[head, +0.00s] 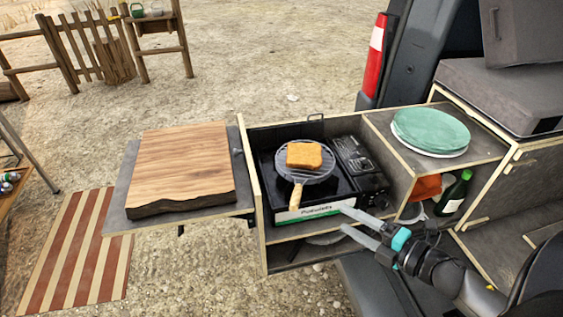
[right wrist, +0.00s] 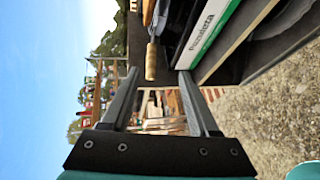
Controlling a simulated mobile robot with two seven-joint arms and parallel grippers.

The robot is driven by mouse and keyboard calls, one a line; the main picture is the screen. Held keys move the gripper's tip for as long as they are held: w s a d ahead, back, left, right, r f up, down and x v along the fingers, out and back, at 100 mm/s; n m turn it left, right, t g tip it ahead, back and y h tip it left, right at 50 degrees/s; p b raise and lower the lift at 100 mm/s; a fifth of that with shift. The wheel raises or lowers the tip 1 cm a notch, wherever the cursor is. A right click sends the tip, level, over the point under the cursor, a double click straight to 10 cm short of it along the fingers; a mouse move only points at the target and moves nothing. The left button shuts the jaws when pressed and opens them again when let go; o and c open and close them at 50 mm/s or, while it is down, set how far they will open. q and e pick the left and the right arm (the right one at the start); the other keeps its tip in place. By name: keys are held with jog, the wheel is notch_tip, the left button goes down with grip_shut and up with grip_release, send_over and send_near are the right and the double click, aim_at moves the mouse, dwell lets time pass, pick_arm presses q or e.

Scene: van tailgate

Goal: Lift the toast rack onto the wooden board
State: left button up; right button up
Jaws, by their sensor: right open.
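The toast rack (head: 318,174) is a round wire grill with a wooden handle. It lies on the black camp stove (head: 275,188) with a slice of toast (head: 304,155) on it. Its handle (head: 296,196) points toward the front of the stove. The handle also shows in the right wrist view (right wrist: 151,62), between and beyond the fingertips. The wooden board (head: 182,163) lies on the side shelf to the left, with nothing on it. My right gripper (head: 343,220) is open and empty, to the right of the handle and apart from it. My left gripper is not in view.
The drawer's raised left wall (head: 254,190) stands between stove and board. Stacked green and white plates (head: 430,131) sit on the compartment to the right, with a green bottle (head: 453,193) below. A striped mat (head: 80,250) lies on the gravel.

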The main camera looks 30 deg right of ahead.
jog(key=r, duration=0.1)
send_near(298, 188)
jog(key=w+a+f, duration=0.1)
jog(key=w+f, duration=0.1)
jog(key=w, duration=0.3)
jog(key=shift+n+y, duration=0.3)
jog(key=shift+n, duration=0.1)
jog(key=shift+x, duration=2.5)
jog(key=shift+s+a+f, duration=0.1)
jog(key=shift+a, duration=0.05)
grip_shut()
